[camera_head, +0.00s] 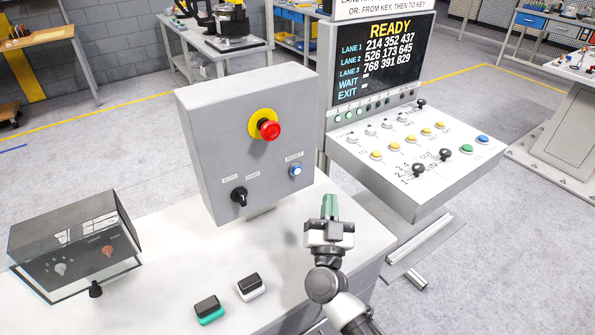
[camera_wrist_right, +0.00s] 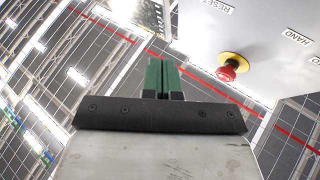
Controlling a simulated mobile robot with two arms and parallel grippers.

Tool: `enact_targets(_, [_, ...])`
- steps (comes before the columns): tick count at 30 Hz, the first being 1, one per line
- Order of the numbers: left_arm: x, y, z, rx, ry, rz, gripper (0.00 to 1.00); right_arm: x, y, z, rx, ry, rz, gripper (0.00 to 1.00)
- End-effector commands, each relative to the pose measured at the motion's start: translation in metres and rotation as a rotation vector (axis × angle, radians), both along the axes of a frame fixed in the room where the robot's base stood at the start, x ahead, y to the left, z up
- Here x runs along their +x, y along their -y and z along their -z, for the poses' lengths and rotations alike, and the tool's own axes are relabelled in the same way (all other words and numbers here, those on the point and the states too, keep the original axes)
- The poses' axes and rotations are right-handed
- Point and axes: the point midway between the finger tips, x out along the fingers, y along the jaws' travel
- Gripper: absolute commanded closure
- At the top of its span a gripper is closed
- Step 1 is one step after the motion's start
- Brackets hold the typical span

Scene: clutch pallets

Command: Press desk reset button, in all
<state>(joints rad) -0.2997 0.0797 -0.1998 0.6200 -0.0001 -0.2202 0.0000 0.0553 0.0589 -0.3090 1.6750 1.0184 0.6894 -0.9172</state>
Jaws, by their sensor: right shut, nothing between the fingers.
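The reset button (camera_head: 295,171) is a small blue-lit button under a label on the lower right of the front of a grey box (camera_head: 215,130), which stands on a white desk (camera_head: 150,285). My right gripper (camera_head: 330,205) has green fingers that are shut and empty. In the head view it is to the right of and below the button, in front of the box and apart from it. In the right wrist view the shut fingers (camera_wrist_right: 161,78) show, with the RESET label (camera_wrist_right: 217,5) at the top edge; the button itself is not seen there. My left gripper is not in view.
A red emergency button (camera_head: 269,129) on a yellow ring and a black selector knob (camera_head: 239,196) share the box face. A sloped console (camera_head: 400,180) with a READY screen (camera_head: 378,58) stands right. A clear-covered box (camera_head: 75,245) and two rocker switches (camera_head: 209,309) (camera_head: 251,286) are on the desk.

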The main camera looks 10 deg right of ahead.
Motion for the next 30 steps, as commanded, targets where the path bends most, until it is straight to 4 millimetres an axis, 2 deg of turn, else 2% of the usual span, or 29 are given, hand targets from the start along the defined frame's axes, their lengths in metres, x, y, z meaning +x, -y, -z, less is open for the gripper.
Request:
enact_targets(8, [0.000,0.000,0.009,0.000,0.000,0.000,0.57,0.010,-0.004,0.002,0.001,0.003,-0.001,1.00])
enact_targets(19, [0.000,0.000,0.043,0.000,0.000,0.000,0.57,0.058,-0.022,0.004,0.001,0.003,-0.003,1.00])
enact_targets(24, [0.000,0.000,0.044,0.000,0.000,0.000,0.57,0.074,-0.027,0.001,0.001,0.001,-0.002,1.00])
enact_targets(30, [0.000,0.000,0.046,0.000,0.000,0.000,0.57,0.082,-0.030,0.000,-0.001,0.000,-0.002,1.00])
